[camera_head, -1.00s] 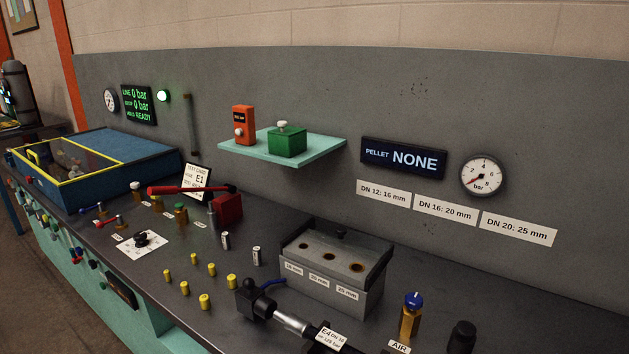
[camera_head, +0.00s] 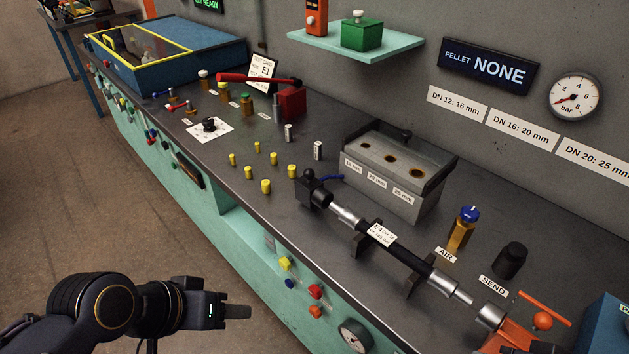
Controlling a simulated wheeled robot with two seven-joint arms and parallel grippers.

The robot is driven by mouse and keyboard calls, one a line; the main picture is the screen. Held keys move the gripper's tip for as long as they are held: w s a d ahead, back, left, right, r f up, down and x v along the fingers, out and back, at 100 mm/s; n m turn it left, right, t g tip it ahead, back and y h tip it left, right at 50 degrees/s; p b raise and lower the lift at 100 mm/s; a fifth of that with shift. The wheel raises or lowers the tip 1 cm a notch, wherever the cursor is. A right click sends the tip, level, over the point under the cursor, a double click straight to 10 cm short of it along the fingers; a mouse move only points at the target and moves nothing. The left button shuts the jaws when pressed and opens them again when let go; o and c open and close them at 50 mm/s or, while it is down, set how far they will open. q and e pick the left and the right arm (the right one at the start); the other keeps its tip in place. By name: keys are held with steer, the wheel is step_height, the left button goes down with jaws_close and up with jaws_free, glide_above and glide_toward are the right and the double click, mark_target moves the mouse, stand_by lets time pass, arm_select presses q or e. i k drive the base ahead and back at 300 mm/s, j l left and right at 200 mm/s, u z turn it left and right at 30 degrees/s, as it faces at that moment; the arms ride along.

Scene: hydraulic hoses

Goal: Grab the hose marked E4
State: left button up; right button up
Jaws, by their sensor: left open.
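The hose marked E4 (camera_head: 407,254) is a black hose with silver end fittings. It lies in dark cradles near the bench's front edge, slanting from upper left to lower right. A white E4 tag (camera_head: 382,234) is on it. A black elbow fitting (camera_head: 314,188) is at its upper left end. My left gripper (camera_head: 238,312) is at the lower left, in front of the bench and below its top, well apart from the hose. It points right and holds nothing I can see. My right gripper is not in view.
A grey block with three holes (camera_head: 391,182) stands behind the hose. The AIR valve (camera_head: 462,228) and black SEND knob (camera_head: 510,260) stand to its right. An orange clamp-like fixture (camera_head: 508,336) is near the lower right end. Several yellow pellets (camera_head: 266,187) stand left of the hose.

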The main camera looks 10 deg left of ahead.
mark_target(434, 276)
steer(key=i+j+z, duration=0.25)
steer(key=j, duration=0.25)
steer(key=i+j+z, duration=0.2)
steer(key=j, duration=0.35)
steer(key=j+z, duration=0.25)
steer(key=j, duration=0.3)
steer(key=i+j+z, duration=0.2)
steer(key=j, duration=0.4)
steer(key=k, duration=0.1)
